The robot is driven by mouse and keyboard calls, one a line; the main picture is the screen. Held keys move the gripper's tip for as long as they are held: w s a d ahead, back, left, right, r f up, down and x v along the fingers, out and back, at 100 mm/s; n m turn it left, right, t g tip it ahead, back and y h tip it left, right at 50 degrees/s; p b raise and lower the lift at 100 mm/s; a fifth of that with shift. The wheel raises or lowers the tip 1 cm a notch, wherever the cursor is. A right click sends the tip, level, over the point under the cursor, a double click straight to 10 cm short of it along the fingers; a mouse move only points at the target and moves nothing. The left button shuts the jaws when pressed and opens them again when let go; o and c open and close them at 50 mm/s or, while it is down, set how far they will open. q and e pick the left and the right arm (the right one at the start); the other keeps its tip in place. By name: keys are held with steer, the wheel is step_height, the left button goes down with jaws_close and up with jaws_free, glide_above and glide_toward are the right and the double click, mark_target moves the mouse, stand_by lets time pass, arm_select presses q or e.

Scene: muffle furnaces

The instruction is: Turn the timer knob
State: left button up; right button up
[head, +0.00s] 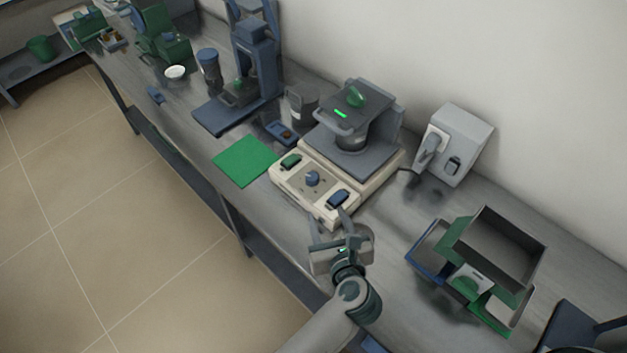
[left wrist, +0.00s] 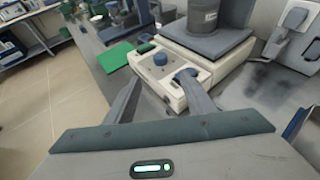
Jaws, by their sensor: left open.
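The timer knob (head: 312,178) is a small blue round knob in the middle of the cream control panel (head: 290,192) at the front of a bench device. It also shows in the left wrist view (left wrist: 160,58), beyond my fingers. My left gripper (head: 328,220) is open and empty at the panel's front right edge, short of the knob. In the left wrist view its two fingers (left wrist: 158,95) stand apart, with the knob ahead between their lines. The right finger appears close to or over the blue switch (left wrist: 186,75); I cannot tell if it touches. My right gripper is not in view.
A green switch (head: 291,161) and a blue switch (head: 338,199) flank the knob. A dark plate and vessel (head: 352,140) stand behind the panel. A green mat (head: 245,160) lies to the left. A grey wall box (head: 453,145) and an open bin (head: 500,250) are on the right.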

arm_select(q)
steer(key=b, duration=0.6)
glide_toward(313, 180)
steer(key=x, duration=0.8)
steer(key=shift+f, duration=0.1)
steer(key=shift+w+a+f+b, duration=0.15)
steer(key=shift+w+b, duration=0.15)
steer(key=shift+w, duration=0.3)
steer(key=c, duration=1.1)
